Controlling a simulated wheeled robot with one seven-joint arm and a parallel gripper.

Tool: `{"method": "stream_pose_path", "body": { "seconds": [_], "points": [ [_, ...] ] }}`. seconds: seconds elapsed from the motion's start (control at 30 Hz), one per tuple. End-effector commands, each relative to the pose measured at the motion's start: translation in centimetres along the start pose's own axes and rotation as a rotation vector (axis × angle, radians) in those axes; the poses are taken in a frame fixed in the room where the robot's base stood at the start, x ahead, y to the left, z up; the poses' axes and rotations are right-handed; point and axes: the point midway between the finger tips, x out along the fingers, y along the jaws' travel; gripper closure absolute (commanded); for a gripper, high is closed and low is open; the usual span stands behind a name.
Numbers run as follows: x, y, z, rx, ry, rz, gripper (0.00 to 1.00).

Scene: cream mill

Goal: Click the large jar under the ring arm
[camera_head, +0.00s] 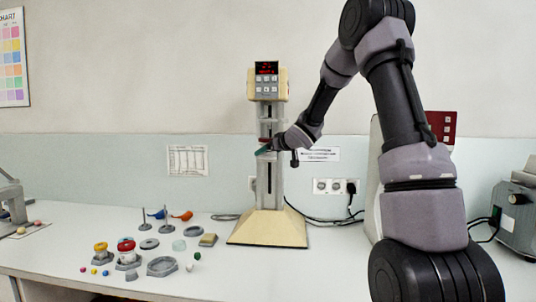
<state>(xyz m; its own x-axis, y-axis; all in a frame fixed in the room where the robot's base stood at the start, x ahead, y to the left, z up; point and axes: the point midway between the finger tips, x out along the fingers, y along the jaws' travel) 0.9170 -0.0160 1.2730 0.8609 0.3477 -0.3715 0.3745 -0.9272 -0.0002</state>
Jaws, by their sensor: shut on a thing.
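The mill (268,110) has a cream head with a red display, a grey column and a wide cream foot (268,230). My gripper (272,147) is in front of the column, about halfway up, reaching in from the right. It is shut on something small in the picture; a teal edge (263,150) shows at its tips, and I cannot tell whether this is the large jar. A reddish-brown part (265,140) shows just above it at the column. The ring arm is not clearly made out behind my gripper.
Cables and a socket (335,187) are right of the column. A grey machine (519,212) stands at far right.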

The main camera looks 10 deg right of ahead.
Motion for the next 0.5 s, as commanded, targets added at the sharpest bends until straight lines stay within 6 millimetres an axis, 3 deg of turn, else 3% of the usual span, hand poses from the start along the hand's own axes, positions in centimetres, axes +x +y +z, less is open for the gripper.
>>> {"method": "stream_pose_path", "body": {
  "seconds": [0.5],
  "points": [
    [-0.6, 0.0, -1.6, 0.000, 0.002, 0.000, 0.86]
  ]
}}
